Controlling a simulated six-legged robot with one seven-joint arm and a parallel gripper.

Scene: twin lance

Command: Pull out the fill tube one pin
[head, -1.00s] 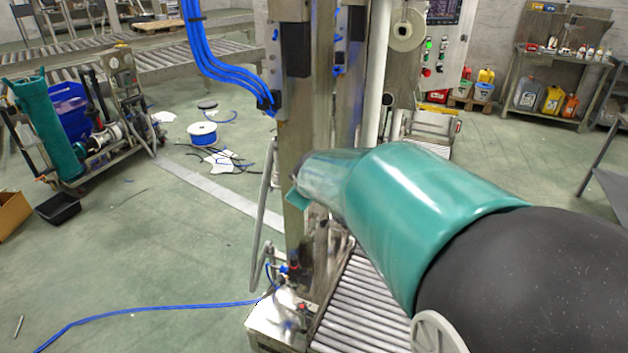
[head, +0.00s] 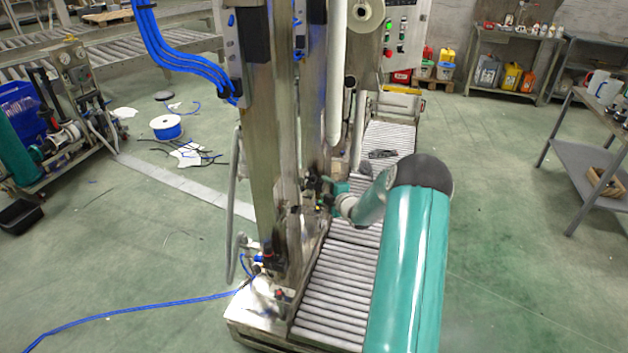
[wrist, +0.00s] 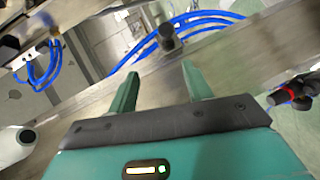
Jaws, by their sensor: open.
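In the wrist view a dark round knob (wrist: 168,38), which looks like a pin's head, stands on a bare metal beam (wrist: 225,58). I cannot tell for sure whether it is the fill tube one pin. My gripper (wrist: 160,70) is open and empty, its two teal fingers pointing at the beam. The knob lies beyond the fingertips, roughly between them and apart from them. In the head view my gripper (head: 328,190) is small and partly hidden at the right side of the metal column (head: 262,150). The pin cannot be made out there.
In the head view a roller conveyor (head: 335,285) passes beside the column. A workbench (head: 590,150) stands at right. Open floor (head: 500,250) lies between.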

